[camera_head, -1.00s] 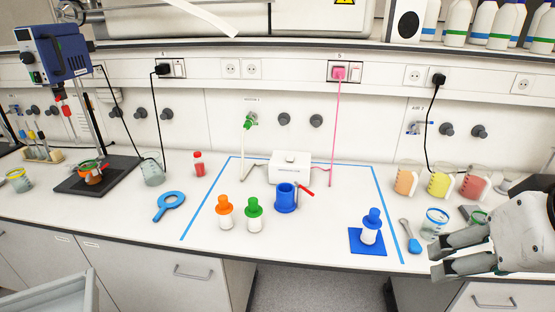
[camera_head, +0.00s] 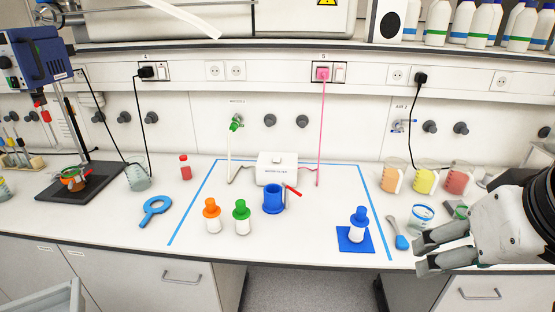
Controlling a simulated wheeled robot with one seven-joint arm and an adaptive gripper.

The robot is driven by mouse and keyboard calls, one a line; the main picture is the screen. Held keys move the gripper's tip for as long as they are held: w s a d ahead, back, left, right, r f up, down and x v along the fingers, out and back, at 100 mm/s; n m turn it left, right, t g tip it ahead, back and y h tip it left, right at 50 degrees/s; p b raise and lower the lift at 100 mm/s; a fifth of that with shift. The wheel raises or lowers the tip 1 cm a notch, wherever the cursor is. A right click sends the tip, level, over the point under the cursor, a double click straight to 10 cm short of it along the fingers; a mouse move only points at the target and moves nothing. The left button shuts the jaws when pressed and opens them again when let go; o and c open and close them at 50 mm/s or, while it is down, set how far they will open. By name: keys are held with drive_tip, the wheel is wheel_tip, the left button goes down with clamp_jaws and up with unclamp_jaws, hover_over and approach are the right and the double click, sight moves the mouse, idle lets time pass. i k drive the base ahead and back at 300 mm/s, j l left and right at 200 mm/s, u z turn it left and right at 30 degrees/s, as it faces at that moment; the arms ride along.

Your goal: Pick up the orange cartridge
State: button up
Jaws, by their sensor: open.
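The orange cartridge (camera_head: 212,216), a white body with an orange cap and collar, stands upright on the white bench inside the blue tape outline, near its left side. A similar green cartridge (camera_head: 241,217) stands just to its right. A blue cartridge (camera_head: 359,225) stands on a blue square pad (camera_head: 355,244) at the right of the outline. My gripper (camera_head: 418,255) is at the right edge, pointing left, with its fingers apart and nothing between them. It is far to the right of the orange cartridge, beyond the blue one.
A blue cylindrical holder (camera_head: 273,199) with a red handle stands before a white box (camera_head: 277,169). A blue ring tool (camera_head: 154,210) lies to the left. Beakers of orange, yellow and red liquid (camera_head: 459,176) stand near my arm. The bench front between the cartridges is clear.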

sight(212, 213)
drive_tip(key=i+j+u, duration=0.1)
drive_tip(key=i+u, duration=0.25)
drive_tip(key=i, duration=0.15)
drive_tip(key=i+u, duration=0.3)
drive_tip(key=i, duration=0.15)
